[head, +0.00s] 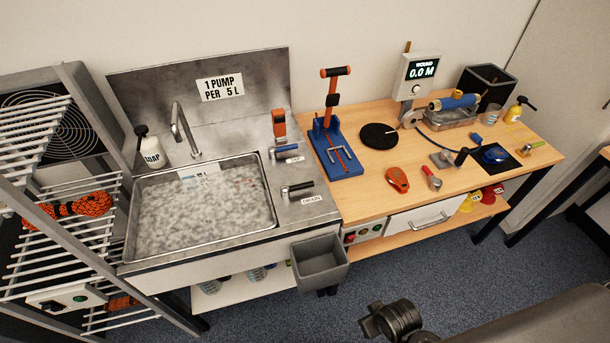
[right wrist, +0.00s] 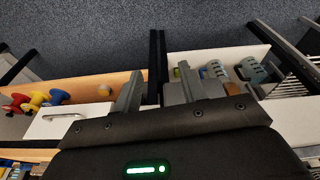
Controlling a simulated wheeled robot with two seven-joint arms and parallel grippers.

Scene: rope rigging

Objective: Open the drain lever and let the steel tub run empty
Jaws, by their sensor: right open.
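The steel tub (head: 128,237) is set in the steel counter at the left of the head view. It is filled with foamy, greyish water. The drain lever (head: 298,187) lies on the counter right of the tub, above a label reading DRAIN (head: 312,199). It has a dark handle, and no gripper touches it. My right gripper (right wrist: 160,92) shows in the right wrist view with its fingers apart and nothing between them. The floor and the furniture's lower shelves are beyond it. My left gripper is not in view.
A blue-handled lever (head: 284,151) sits behind the drain lever. A faucet (head: 183,130) and soap bottle (head: 152,147) stand behind the tub. A grey bin (head: 320,265) hangs at the counter's front. A wire rack (head: 50,215) stands left; a wooden bench (head: 375,200) with tools stands right.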

